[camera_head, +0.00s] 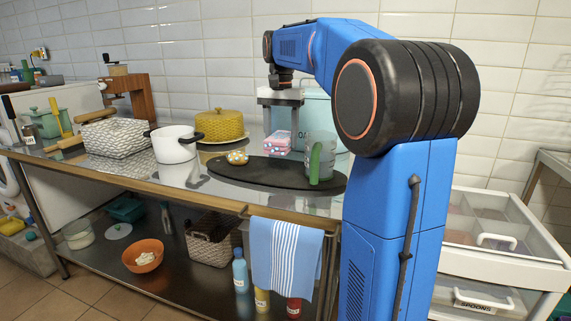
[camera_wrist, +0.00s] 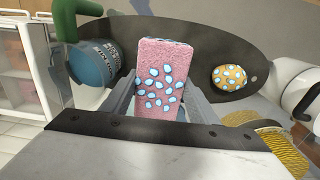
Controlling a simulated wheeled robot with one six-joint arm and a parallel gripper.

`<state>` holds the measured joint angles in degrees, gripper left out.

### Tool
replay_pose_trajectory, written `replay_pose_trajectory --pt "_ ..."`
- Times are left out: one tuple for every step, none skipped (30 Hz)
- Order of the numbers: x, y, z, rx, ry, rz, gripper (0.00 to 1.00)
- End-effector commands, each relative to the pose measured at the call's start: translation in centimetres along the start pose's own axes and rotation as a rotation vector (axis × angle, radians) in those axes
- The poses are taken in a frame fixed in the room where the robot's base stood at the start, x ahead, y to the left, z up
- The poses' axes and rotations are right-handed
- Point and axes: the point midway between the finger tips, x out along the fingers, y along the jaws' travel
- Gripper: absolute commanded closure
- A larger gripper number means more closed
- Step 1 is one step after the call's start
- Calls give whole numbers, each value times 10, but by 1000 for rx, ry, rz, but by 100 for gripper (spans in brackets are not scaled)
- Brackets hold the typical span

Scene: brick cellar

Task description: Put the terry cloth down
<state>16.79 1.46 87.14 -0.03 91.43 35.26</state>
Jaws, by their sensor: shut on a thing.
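The terry cloth (camera_head: 277,143) is a folded pink block with light blue spots. In the wrist view the cloth (camera_wrist: 160,75) stands between the two jaws, which press on its sides. My gripper (camera_wrist: 160,103) is shut on it. In the head view my gripper (camera_head: 281,128) points down over the back of a dark oval board (camera_head: 245,175), with the cloth low by the board's back edge. I cannot tell whether the cloth touches the surface below.
A yellow spotted round thing (camera_head: 237,157) lies on the board, left of the cloth. A glass jar with a green handle (camera_head: 316,160) stands right. A yellow lidded dish (camera_head: 219,125) and white pot (camera_head: 174,144) stand left. The board's front is clear.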

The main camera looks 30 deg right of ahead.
Motion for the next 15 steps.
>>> replay_pose_trajectory --pt "9 0 1 0 -2 1 64" --pt "13 0 1 0 -1 1 64" --pt "18 0 0 0 -1 1 64" --pt "21 0 1 0 -1 1 64" --pt "23 0 0 0 -1 1 64" --pt "26 0 0 0 0 0 64" --pt "27 0 0 0 0 0 64" --pt "28 0 0 0 1 0 64" --pt "30 0 0 0 0 0 64" --pt "32 0 0 0 0 0 64" --pt "35 0 0 0 0 0 64" --pt "39 0 0 0 -1 1 64" --pt "42 0 0 0 -1 1 64" --pt "47 0 0 0 -1 1 64" --pt "53 0 0 0 -1 1 64"
